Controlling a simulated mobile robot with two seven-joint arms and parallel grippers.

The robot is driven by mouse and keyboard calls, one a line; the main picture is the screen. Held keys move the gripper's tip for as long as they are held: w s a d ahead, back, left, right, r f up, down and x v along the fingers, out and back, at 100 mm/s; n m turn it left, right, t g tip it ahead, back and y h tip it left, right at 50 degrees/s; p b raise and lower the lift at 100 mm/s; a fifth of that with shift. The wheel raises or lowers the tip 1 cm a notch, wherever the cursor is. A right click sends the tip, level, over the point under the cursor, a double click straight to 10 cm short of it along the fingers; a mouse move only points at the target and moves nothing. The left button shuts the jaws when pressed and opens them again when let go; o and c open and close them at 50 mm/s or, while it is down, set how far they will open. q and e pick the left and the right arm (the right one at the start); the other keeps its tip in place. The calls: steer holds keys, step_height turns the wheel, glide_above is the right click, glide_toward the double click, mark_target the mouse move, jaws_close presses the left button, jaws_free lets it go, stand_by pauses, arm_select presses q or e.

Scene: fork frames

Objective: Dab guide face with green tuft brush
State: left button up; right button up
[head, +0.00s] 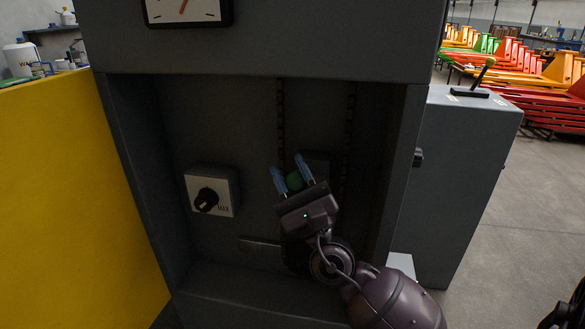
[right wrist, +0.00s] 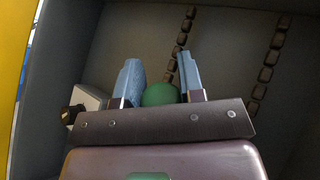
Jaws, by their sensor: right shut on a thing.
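My right gripper (head: 293,174) is inside the open grey cabinet, with its two blue fingers pointing up and inward. It is shut on the green tuft brush (head: 295,181), of which only a rounded green part shows between the fingers. The same green part (right wrist: 160,95) shows between the fingers in the right wrist view. Whether the brush touches anything is hidden. My left gripper is not in view.
Two dark chains (head: 281,110) (head: 350,110) hang along the cabinet's back wall. A dial box (head: 213,192) is at the left. The cabinet's side walls (head: 400,150) bound the space. A yellow door (head: 75,190) stands open at left.

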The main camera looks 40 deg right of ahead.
steer(key=shift+s+a, duration=1.65)
steer(key=shift+a, duration=0.25)
steer(key=shift+a, duration=0.1)
steer(key=shift+s+a, duration=0.95)
steer(key=shift+a, duration=0.1)
steer(key=shift+p, duration=0.3)
